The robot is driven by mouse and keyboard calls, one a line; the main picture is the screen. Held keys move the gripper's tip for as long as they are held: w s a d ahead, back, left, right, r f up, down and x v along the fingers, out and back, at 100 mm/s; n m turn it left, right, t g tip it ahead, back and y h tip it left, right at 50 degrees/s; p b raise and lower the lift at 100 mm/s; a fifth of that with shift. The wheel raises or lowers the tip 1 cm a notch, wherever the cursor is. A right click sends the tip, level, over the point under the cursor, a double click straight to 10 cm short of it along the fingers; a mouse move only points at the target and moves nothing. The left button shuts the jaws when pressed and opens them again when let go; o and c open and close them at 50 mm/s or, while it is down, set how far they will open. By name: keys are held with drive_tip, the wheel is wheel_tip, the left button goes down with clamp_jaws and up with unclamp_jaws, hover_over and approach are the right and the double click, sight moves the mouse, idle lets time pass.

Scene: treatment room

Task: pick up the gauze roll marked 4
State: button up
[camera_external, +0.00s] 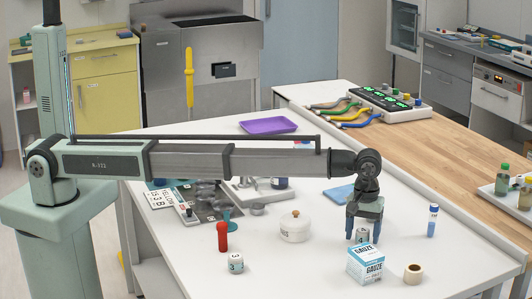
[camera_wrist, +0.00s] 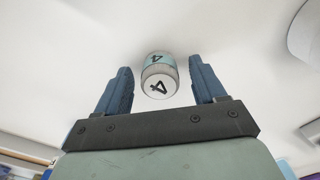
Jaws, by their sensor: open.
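The gauze roll marked 4 (camera_external: 362,235) stands upright on the white table, a white cylinder with a pale teal band, just behind the gauze box. In the wrist view the roll (camera_wrist: 159,75) shows its top and side, both with a black 4. My gripper (camera_external: 363,222) points down over it, with blue fingers apart. In the wrist view my gripper (camera_wrist: 160,68) is open, one finger on each side of the roll, with a visible gap on both sides. Another roll, marked 3 (camera_external: 235,262), stands at the front left.
The blue and white gauze box (camera_external: 366,265) stands close in front of the roll. A tan tape roll (camera_external: 413,274) and a blue-capped vial (camera_external: 432,221) are to the right. A lidded white jar (camera_external: 295,228) and red object (camera_external: 222,237) are left.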

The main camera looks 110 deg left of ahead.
drive_tip(key=c, duration=1.1)
drive_tip(key=shift+c, duration=0.2)
